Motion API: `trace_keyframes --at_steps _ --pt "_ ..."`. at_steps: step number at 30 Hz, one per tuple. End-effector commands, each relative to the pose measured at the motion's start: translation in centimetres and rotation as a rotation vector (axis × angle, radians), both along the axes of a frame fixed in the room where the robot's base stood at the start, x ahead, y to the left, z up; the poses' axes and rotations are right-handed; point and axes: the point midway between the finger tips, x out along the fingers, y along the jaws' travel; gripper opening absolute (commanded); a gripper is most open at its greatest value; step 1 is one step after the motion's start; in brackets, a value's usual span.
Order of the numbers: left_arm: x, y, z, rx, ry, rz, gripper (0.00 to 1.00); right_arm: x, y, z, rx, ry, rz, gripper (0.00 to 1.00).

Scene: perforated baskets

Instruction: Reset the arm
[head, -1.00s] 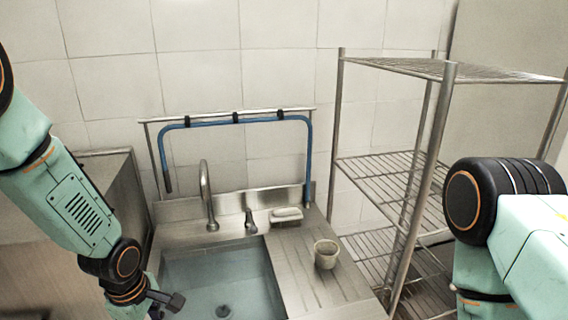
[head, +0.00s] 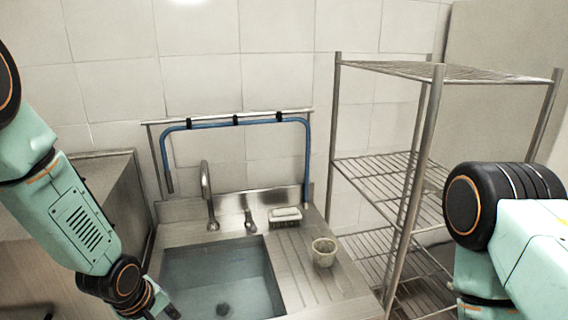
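My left arm (head: 75,225) comes in from the left and reaches down toward the left edge of the sink. Only a small dark part of my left gripper (head: 170,311) shows at the bottom edge of the head view, so I cannot tell whether it is open or shut. My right arm (head: 510,225) is at the right, bent downward in front of the wire shelf. My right gripper is below the picture and hidden.
A steel sink (head: 262,262) holds a bluish basin and a faucet (head: 207,195). A small cup (head: 324,252) and a soap dish with a sponge (head: 285,216) sit on its drainboard. A blue hose (head: 270,121) hangs behind. A wire shelf (head: 428,120) stands right, its visible tiers empty.

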Motion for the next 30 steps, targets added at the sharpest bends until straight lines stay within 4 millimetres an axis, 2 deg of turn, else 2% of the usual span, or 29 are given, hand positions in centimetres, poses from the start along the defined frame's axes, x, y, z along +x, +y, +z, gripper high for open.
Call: trace_keyframes --at_steps 1,6,15,24,27,30 --pt "-0.9 -0.4 -1.7 0.018 -0.013 -0.083 0.28 0.0 0.0 -1.0 0.000 0.000 0.000 0.52" --pt "-4.7 -1.4 -7.8 0.101 -0.062 -0.349 0.28 0.0 0.0 -4.5 0.000 0.000 0.000 0.52" --pt "-13.2 -1.7 -18.3 0.227 -0.032 -0.669 0.28 0.0 0.0 -11.0 0.000 0.001 0.000 0.52" --pt "-22.2 -1.4 -26.9 0.254 0.098 -0.799 0.28 0.0 0.0 -17.1 0.000 0.001 0.000 0.52" --pt "-25.2 -1.4 -29.5 0.236 0.160 -0.808 0.28 0.0 0.0 -19.0 0.000 0.001 0.000 0.52" --pt "-27.3 -1.5 -31.4 0.219 0.205 -0.819 0.28 0.0 0.0 -20.5 0.000 0.000 0.000 0.52"
